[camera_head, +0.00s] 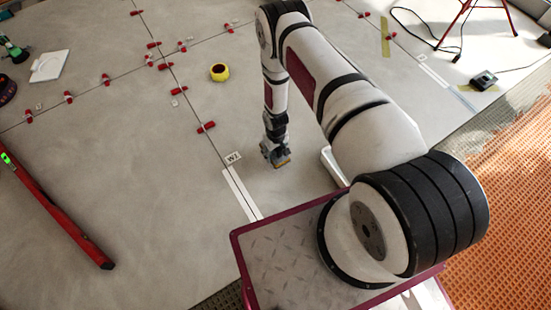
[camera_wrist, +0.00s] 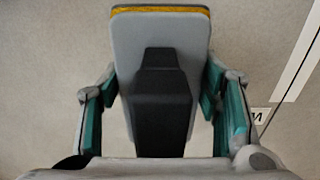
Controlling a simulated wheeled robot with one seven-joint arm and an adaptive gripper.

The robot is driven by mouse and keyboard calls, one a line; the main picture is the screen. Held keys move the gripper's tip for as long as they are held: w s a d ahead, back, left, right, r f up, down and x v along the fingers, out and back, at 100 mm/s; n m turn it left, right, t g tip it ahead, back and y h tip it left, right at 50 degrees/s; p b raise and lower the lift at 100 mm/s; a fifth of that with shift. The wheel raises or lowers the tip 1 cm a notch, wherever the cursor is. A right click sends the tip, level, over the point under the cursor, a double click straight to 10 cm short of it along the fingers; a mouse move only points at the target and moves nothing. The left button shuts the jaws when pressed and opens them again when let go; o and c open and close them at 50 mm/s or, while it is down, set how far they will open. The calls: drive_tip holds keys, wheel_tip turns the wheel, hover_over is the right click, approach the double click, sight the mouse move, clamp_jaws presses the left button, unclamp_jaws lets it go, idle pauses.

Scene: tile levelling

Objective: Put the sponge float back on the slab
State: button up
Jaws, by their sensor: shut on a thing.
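The sponge float (camera_wrist: 160,36) fills the middle of the wrist view. It has a grey plate, a yellow-orange sponge edge at the far end and a black handle. My gripper (camera_wrist: 160,88) is shut on it, with teal-padded fingers on both sides. In the head view my gripper (camera_head: 272,150) hangs low over the grey slab (camera_head: 215,150), right of the W2 label, and a bit of the float (camera_head: 284,164) shows beneath it. I cannot tell whether the float touches the slab.
A yellow tape roll (camera_head: 219,72) stands on the slab farther back. Red levelling clips (camera_head: 206,127) line the joints. A red spirit level (camera_head: 60,212) lies at left. A white strip (camera_head: 240,194) is left of my gripper. Orange-patterned floor (camera_head: 510,200) is at right.

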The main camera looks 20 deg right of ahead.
sight(275, 157)
drive_tip(key=shift+w+f+b, duration=0.1)
drive_tip(key=shift+f+b, duration=0.75)
drive_tip(key=shift+f, duration=1.1)
drive_tip(key=shift+f, duration=0.35)
drive_tip(key=shift+f, duration=0.25)
drive_tip(key=shift+c, duration=0.3)
drive_tip(key=o, duration=1.3)
drive_tip(key=shift+o, duration=1.2)
drive_tip(key=shift+f, duration=0.2)
drive_tip(key=shift+r, duration=0.1)
wheel_tip(275, 157, up, 14)
drive_tip(key=p, duration=0.5)
drive_tip(key=shift+f, duration=0.25)
